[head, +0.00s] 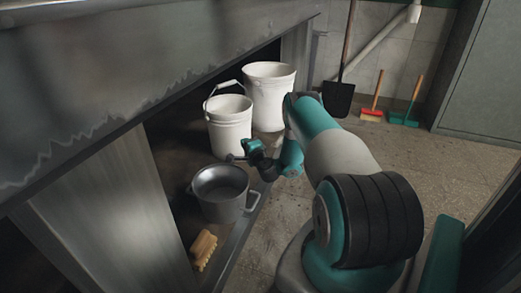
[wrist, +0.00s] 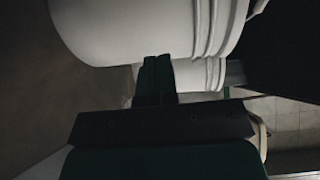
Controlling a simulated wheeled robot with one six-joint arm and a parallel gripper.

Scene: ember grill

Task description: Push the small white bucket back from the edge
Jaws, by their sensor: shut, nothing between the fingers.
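The small white bucket (head: 229,128), with its wire handle raised, stands upright on the low shelf under the metal counter. My gripper (head: 232,158) is shut and empty, low in front of this bucket and just above the back of the grey pot. Whether it touches the bucket is unclear. In the wrist view, the shut fingers (wrist: 159,78) point toward a white bucket (wrist: 140,25) that fills the top, probably the small one. Another white bucket (wrist: 205,75) shows behind the fingertips.
A larger white bucket (head: 268,100) stands behind the small one. A grey metal pot (head: 220,200) sits in front, close to the shelf edge (head: 240,236), with a yellow brush (head: 204,247) nearby. The counter (head: 150,55) overhangs. The floor (head: 430,165) at right is mostly clear.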

